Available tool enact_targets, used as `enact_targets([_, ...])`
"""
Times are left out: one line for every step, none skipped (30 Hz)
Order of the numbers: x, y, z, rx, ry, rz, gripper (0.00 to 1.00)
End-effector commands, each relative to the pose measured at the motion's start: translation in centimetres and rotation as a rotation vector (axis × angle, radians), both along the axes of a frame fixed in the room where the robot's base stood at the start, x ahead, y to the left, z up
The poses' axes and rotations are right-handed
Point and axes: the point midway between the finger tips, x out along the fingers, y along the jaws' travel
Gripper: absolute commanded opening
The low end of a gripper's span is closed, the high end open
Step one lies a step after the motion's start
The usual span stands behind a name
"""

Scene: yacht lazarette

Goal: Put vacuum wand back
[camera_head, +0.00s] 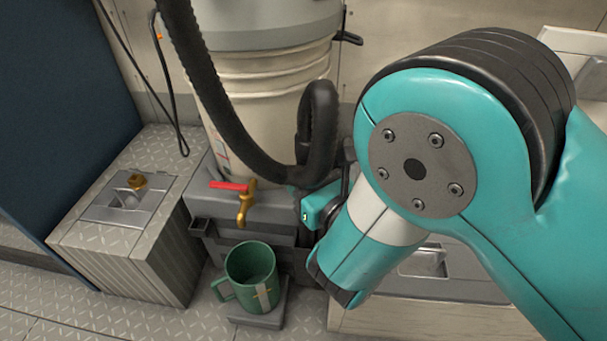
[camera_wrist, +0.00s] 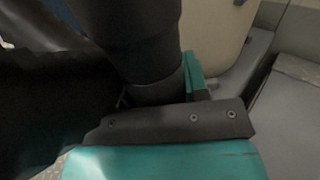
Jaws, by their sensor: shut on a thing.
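The black ribbed vacuum hose (camera_head: 225,115) hangs from the top of the cream shop vacuum (camera_head: 265,85) and loops up beside its lower body. My gripper (camera_head: 322,208) is low in front of the vacuum, just right of the brass tap, and mostly hidden by my arm. In the wrist view my gripper (camera_wrist: 165,105) is shut on a dark tube, the vacuum wand (camera_wrist: 135,45), which runs up from the jaws. The wand's lower end is hidden behind the gripper. In the head view I cannot clearly separate the wand from the hose.
A brass tap (camera_head: 245,205) with a red handle is close left of my gripper. A green mug (camera_head: 252,275) stands below it on a small grey stand. A grey locker (camera_head: 130,225) is at left, and a latched light box (camera_head: 425,262) is at right.

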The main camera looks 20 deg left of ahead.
Motion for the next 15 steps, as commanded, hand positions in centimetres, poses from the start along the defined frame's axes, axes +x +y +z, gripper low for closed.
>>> enact_targets([0.02, 0.02, 0.09, 0.002, -0.001, 0.000, 0.14])
enact_targets([0.01, 0.02, 0.08, 0.002, -0.001, 0.000, 0.14])
enact_targets([0.01, 0.03, 0.07, 0.002, -0.001, 0.000, 0.14])
enact_targets([0.01, 0.03, 0.03, 0.000, -0.001, 0.000, 0.14])
enact_targets([0.01, 0.03, -0.04, 0.000, -0.001, 0.000, 0.14])
enact_targets([0.02, 0.03, -0.10, 0.001, -0.001, 0.000, 0.14])
enact_targets([0.02, 0.03, -0.08, 0.001, -0.001, 0.000, 0.14])
enact_targets([0.02, 0.03, -0.04, 0.002, -0.001, 0.000, 0.14])
enact_targets([0.02, 0.02, -0.03, 0.001, -0.002, 0.000, 0.14])
enact_targets([0.02, 0.03, -0.03, 0.001, -0.002, 0.000, 0.14])
enact_targets([0.02, 0.02, -0.03, 0.001, -0.002, 0.000, 0.14])
enact_targets([0.02, 0.02, -0.02, 0.001, -0.002, 0.000, 0.14])
enact_targets([0.02, 0.02, -0.03, 0.002, -0.001, 0.000, 0.14])
enact_targets([0.02, 0.02, -0.03, 0.002, -0.001, 0.000, 0.46])
enact_targets([0.02, 0.02, -0.03, 0.002, -0.001, 0.000, 0.56])
